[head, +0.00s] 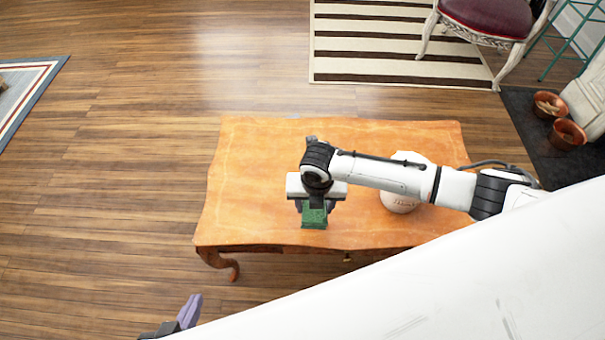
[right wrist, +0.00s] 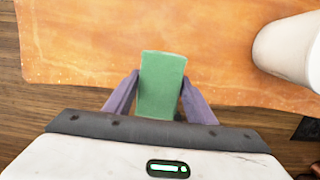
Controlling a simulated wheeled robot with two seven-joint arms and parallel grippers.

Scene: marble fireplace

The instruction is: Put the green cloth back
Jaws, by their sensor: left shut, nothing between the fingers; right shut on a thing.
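The green cloth (head: 314,217) shows as a small folded green block over the front part of the wooden table (head: 245,165). My right gripper (head: 313,208) is shut on it from above. In the right wrist view the cloth (right wrist: 161,85) sits between the two purple fingers of my right gripper (right wrist: 160,97). I cannot tell whether the cloth touches the table top. My left gripper (head: 188,312) is shut and empty at the bottom left of the head view, over the floor and apart from the table.
A white rounded container (head: 400,201) stands on the table, right of the cloth and partly behind my right arm; it also shows in the right wrist view (right wrist: 285,48). The table's left part is clear. A chair (head: 490,20) and copper pots (head: 567,134) stand at the right.

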